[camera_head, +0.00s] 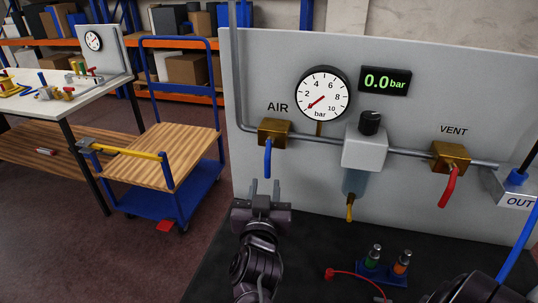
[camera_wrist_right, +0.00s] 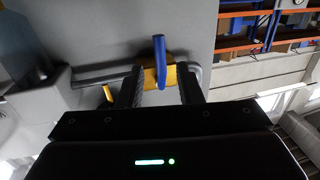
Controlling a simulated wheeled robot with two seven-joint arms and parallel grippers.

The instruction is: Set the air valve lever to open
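The air valve is a brass block (camera_head: 275,131) under the word AIR on the grey panel. Its blue lever (camera_head: 268,158) hangs almost straight down, across the horizontal pipe. My left gripper is not in view.
A dial gauge (camera_head: 323,94) has its needle low, and the display (camera_head: 385,81) reads 0.0 bar. A grey regulator (camera_head: 366,146) and the brass vent valve (camera_head: 451,156) with its red lever (camera_head: 448,187) are to the right. Connectors (camera_head: 375,254) stand on the dark table.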

